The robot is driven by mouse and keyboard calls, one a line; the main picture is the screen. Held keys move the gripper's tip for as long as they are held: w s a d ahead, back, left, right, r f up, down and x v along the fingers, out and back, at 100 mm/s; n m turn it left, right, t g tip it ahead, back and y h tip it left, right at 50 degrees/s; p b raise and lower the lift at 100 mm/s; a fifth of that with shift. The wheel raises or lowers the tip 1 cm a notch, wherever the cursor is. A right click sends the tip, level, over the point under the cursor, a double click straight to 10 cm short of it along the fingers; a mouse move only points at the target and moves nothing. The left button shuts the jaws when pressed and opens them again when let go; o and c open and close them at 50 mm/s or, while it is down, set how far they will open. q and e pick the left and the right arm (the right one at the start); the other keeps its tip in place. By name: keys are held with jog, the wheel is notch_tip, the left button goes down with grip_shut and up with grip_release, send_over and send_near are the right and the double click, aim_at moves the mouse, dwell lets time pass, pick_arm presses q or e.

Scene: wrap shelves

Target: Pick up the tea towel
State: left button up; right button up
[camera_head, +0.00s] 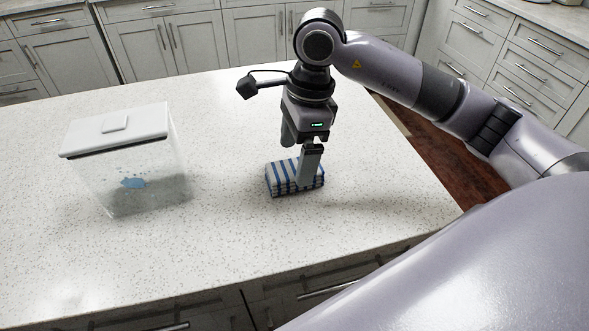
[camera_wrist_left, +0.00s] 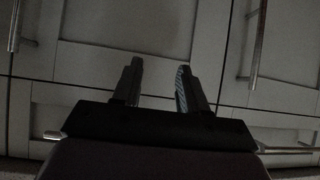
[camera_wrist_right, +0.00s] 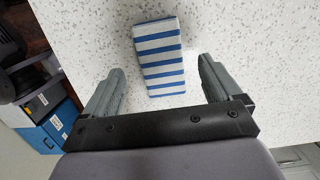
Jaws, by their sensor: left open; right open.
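The tea towel (camera_head: 283,177) is folded into a small block with blue and white stripes. It lies on the light speckled countertop (camera_head: 235,235), right of centre in the head view. My right gripper (camera_head: 303,180) points down over it, with one finger in front of the towel and hiding part of it. In the right wrist view the towel (camera_wrist_right: 158,57) lies ahead of and between the two open fingers (camera_wrist_right: 160,88), with a gap on each side. My left gripper (camera_wrist_left: 157,80) is open and empty in front of grey cabinet doors, seen only in its own wrist view.
A clear container with a white lid (camera_head: 115,129) stands on the countertop to the left. The counter between it and the towel is clear. Grey cabinets (camera_head: 150,45) line the back. A blue box (camera_wrist_right: 52,128) shows beyond the counter in the right wrist view.

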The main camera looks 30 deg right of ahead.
aim_at(294, 167)
jog(key=f, duration=0.4)
jog(key=shift+w+a+p, duration=0.15)
jog(key=shift+a+p, duration=0.05)
jog(key=shift+p, duration=0.1)
jog(key=c, duration=1.1)
jog(key=shift+o, duration=0.2)
jog(key=shift+r, duration=0.1)
notch_tip(294, 167, up, 20)
jog(key=o, duration=0.5)
jog(key=c, duration=0.4)
